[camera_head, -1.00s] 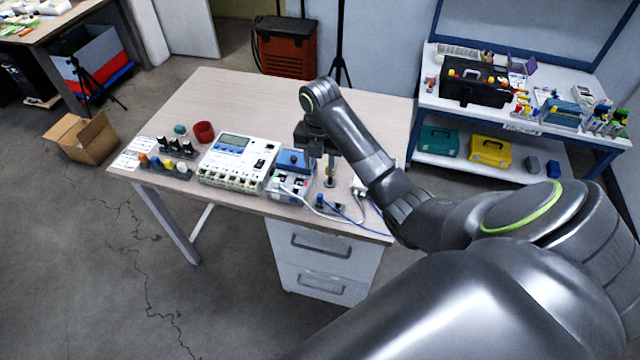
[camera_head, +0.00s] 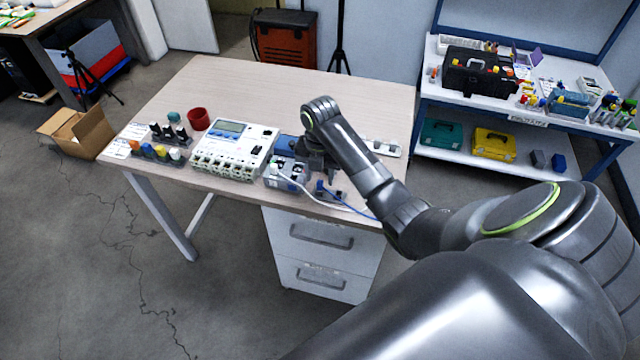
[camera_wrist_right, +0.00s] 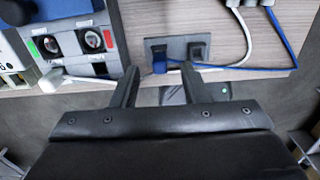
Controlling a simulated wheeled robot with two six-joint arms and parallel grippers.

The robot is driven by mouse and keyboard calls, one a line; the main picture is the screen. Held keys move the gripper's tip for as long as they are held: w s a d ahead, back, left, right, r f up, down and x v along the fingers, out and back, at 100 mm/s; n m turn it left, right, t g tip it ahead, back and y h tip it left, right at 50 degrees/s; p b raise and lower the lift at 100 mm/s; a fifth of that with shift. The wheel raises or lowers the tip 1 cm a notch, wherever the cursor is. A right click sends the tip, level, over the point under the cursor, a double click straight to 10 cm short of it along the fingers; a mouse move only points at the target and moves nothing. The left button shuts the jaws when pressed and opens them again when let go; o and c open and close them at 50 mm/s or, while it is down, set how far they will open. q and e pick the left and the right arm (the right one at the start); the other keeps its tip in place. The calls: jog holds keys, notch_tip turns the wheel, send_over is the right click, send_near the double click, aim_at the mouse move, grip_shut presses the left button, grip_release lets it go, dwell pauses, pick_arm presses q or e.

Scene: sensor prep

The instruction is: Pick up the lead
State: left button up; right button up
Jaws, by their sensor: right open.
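A blue lead (camera_head: 350,207) runs along the front right of the desk to a blue plug (camera_head: 320,187) in a small dark holder. In the right wrist view the blue plug (camera_wrist_right: 159,64) sits in the left slot of the holder (camera_wrist_right: 198,50), with the blue lead (camera_wrist_right: 288,48) trailing right. A white lead (camera_head: 303,190) curves beside it; its white plug end (camera_wrist_right: 50,80) is at the front of the grey-blue device. My right gripper (camera_head: 318,172) is low over the desk, its fingers (camera_wrist_right: 159,72) open on either side of the blue plug, with gaps visible. My left gripper is out of view.
The grey-blue device (camera_wrist_right: 80,45) stands close to my left-hand finger. A white meter unit (camera_head: 232,150), a red cup (camera_head: 198,119) and coloured connectors (camera_head: 160,153) lie further left. The desk's back (camera_head: 270,85) is clear.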

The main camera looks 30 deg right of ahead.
jog(key=shift+f, duration=0.8)
grip_shut()
